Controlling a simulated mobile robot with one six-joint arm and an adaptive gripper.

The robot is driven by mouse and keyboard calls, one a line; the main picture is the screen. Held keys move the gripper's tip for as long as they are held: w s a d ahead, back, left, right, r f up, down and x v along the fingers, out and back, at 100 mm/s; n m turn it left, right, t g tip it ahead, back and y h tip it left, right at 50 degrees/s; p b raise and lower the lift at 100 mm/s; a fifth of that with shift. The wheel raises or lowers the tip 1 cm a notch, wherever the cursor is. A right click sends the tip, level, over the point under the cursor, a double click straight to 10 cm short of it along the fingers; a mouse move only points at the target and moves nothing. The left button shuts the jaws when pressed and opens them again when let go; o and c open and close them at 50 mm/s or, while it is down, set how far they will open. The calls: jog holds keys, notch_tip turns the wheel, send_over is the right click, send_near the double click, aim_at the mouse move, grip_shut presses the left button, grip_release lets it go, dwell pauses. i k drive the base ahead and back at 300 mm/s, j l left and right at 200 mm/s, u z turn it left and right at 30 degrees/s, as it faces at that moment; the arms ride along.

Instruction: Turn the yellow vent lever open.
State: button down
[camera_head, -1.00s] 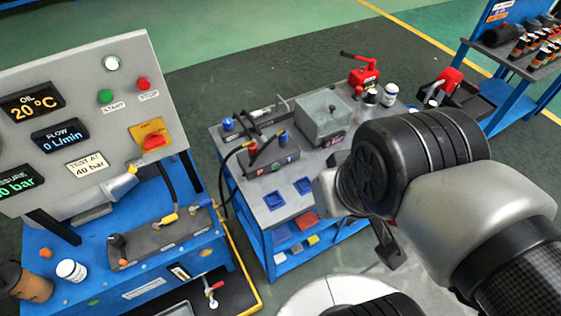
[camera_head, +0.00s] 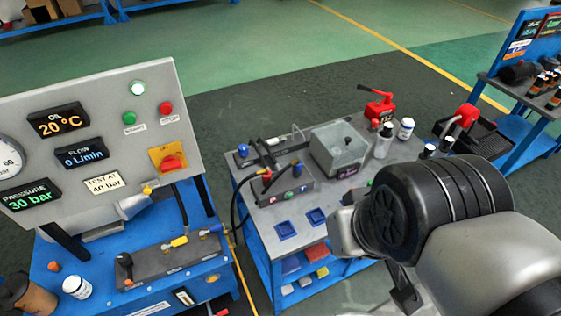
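A small yellow lever (camera_head: 180,241) sits on top of the grey valve block (camera_head: 150,262) on the blue test bench at left. Next to it on the block are a blue-handled lever (camera_head: 214,229) and a black knob (camera_head: 123,259). I cannot tell from here how far the yellow lever is turned. My arm fills the lower right. Only a dark part of my gripper (camera_head: 405,290) shows below the wrist, over the right side of the grey cart, well away from the lever. Its fingertips are mostly hidden, and I see nothing held.
A grey panel (camera_head: 100,125) with displays rises behind the block; pressure reads 30 bar. A black hose (camera_head: 237,205) arches between bench and cart (camera_head: 250,222). A red hand pump (camera_head: 379,108) stands on the cart.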

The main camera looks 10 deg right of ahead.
aim_at(174, 243)
jog(key=u, duration=1.25)
jog(key=i+j+z, duration=0.15)
jog(key=i+j, duration=0.05)
jog(key=i, duration=0.1)
